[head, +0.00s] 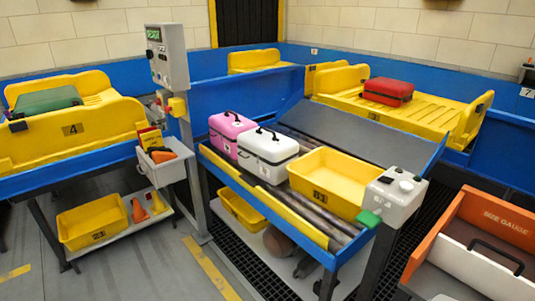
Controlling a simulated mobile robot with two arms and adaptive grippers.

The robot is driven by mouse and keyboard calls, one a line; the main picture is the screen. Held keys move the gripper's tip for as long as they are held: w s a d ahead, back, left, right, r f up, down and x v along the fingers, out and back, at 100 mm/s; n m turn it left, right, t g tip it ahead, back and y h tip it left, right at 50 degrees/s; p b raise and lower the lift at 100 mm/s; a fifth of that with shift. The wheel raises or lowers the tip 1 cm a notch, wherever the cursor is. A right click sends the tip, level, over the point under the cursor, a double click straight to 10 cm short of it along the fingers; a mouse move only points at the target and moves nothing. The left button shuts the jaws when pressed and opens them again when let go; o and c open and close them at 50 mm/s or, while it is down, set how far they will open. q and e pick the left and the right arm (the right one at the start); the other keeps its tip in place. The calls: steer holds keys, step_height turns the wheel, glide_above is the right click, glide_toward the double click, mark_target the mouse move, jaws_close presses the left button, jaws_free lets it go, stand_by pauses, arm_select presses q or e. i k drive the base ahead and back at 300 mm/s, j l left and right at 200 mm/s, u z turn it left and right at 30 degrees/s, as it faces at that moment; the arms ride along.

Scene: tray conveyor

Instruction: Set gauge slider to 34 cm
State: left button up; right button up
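The size gauge (470,204) stands at the lower right of the head view. It is an orange open box with "SIZE GAUGE" lettered on its inner wall, cut off by the right and bottom picture edges. A white panel (452,258) with a black bar handle (497,257) stands inside it and looks like the slider. I see no scale or centimetre reading, so its setting cannot be told. Neither of my grippers is in view.
A blue-sided roller conveyor holds a pink case (228,127), a white case (266,150) and a yellow tray (328,180). A grey control box (395,199) with a green button is at its near end, left of the gauge. A screen post (168,60) stands left.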

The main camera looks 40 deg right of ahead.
mark_target(496, 282)
steer(key=z, duration=2.9)
